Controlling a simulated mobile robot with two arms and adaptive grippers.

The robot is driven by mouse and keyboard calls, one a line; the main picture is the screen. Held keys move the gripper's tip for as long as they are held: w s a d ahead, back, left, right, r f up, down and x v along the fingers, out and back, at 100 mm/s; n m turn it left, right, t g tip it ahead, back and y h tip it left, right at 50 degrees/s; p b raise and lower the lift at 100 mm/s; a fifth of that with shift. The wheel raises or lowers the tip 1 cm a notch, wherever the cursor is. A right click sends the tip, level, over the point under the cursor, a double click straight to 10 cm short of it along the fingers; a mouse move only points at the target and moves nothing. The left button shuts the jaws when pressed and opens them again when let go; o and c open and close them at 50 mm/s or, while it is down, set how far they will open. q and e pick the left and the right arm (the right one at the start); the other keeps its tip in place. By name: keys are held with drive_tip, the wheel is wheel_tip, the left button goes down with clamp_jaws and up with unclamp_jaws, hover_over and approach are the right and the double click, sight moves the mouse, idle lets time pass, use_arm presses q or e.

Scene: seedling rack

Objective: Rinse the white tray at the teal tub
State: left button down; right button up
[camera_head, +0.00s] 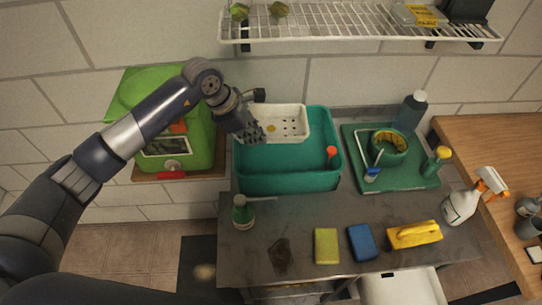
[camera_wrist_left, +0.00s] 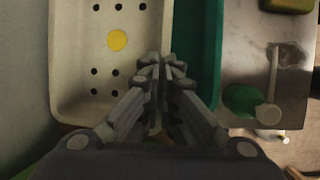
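The white tray (camera_head: 292,110) has rows of dark holes and a yellow spot on its floor. It is over the back left part of the teal tub (camera_head: 290,182), tilted with its inside facing the head camera. My left gripper (camera_head: 257,136) is at the tray's left edge. In the left wrist view the fingers (camera_wrist_left: 160,68) are closed together on the rim of the white tray (camera_wrist_left: 105,50), with the teal tub (camera_wrist_left: 210,60) beside it. Whether the tray touches the tub is hidden. My right gripper is not in view.
A wire shelf (camera_head: 360,28) hangs above.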

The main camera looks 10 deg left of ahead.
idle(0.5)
use_arm(q)
drive_tip(key=shift+r+p, duration=0.65)
drive_tip(key=shift+r, duration=1.4)
